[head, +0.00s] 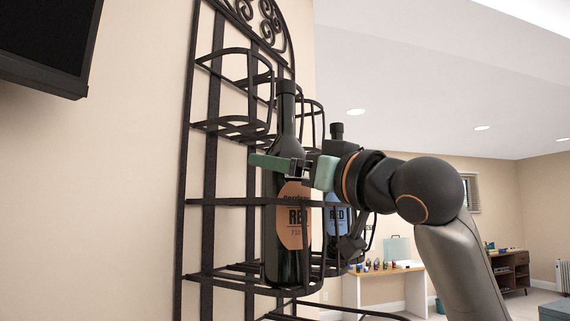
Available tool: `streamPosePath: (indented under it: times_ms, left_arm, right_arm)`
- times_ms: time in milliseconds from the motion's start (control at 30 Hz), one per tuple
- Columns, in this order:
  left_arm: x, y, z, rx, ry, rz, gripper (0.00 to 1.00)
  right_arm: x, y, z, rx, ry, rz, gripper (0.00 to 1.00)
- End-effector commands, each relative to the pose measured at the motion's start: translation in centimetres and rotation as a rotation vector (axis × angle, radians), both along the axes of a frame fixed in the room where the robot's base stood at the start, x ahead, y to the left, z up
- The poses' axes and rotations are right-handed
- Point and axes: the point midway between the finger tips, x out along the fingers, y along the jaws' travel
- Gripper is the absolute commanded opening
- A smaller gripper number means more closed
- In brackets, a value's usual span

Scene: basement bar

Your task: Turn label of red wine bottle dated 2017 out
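A dark wine bottle (285,230) with an orange label reading "RED" stands upright in the black metal wall rack, its label facing my camera. A second dark bottle with a blue "RED" label (338,220) stands behind it to the right, partly hidden by my arm and gripper. The small print and any date on the labels are too small to read. My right gripper (297,166) is at the shoulder of the orange-label bottle, with one green finger crossing its front. I cannot tell whether the fingers press on the glass. My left gripper is not in view.
The black rack (210,190) has hoops and bars around the bottles; its upper basket (235,125) looks empty. A dark screen (48,45) hangs at upper left.

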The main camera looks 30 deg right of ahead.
Motion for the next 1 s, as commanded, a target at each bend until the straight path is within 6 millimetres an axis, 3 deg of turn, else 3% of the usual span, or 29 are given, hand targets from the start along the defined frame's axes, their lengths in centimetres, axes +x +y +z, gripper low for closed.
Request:
streamPosePath:
  times_ms: [67,433,600,1000]
  left_arm:
    - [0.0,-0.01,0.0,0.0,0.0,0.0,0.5]
    - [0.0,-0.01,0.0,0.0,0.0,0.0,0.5]
    - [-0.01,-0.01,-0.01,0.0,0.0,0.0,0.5]
    - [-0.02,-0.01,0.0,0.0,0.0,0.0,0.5]
  right_arm:
    - [-0.01,0.0,0.02,0.0,0.0,0.0,0.81]
    - [-0.02,0.01,0.03,0.0,-0.001,0.001,0.39]
    - [0.1,-0.1,-0.08,0.003,0.004,0.046,0.38]
    - [0.12,-0.08,-0.04,0.005,0.003,0.405,0.38]
